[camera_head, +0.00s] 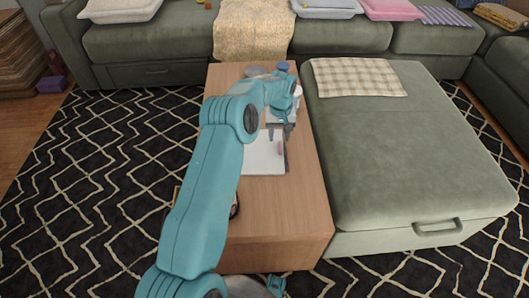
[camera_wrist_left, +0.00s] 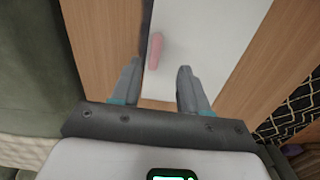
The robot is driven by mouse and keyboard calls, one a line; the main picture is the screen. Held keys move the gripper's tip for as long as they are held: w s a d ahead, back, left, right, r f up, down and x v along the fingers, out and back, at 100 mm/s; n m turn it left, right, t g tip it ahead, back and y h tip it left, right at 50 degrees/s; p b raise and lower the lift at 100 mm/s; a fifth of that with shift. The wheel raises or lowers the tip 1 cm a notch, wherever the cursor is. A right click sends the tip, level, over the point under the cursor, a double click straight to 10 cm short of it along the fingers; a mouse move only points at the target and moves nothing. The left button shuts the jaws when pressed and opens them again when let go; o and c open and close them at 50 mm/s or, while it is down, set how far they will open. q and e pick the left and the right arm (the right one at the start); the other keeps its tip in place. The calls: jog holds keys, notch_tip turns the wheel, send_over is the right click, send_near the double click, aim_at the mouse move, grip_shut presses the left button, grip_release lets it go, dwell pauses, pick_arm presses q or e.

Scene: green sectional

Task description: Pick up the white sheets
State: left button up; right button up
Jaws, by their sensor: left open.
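The white sheets (camera_head: 262,158) lie flat on the wooden coffee table (camera_head: 285,215), partly hidden behind my left arm in the head view. In the left wrist view the sheets (camera_wrist_left: 215,40) fill the upper middle, with a small pink object or mark (camera_wrist_left: 155,50) near their left edge. My left gripper (camera_head: 281,131) is over the far part of the sheets. In the wrist view its two fingers (camera_wrist_left: 160,80) are apart with nothing held between them, near an end of the sheets. Any gap in height is hard to judge.
Dishes and other small items (camera_head: 283,66) stand at the table's far end. A dark item (camera_head: 235,208) shows beside my arm at the table's left edge. The green sectional (camera_head: 400,150) borders the table's right side. A patterned rug (camera_head: 90,170) lies left.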

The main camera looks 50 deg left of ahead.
aim_at(280, 145)
pick_arm(q)
jog(key=shift+f+b, duration=0.3)
jog(key=shift+f, duration=0.4)
jog(key=f, duration=0.1)
jog(key=f+b, duration=0.1)
jog(key=f, duration=0.2)
jog(key=shift+w+d+f+b, duration=0.1)
jog(key=shift+w+d+b, duration=0.05)
jog(key=shift+w+b, duration=0.15)
jog(key=shift+c, duration=0.3)
grip_shut()
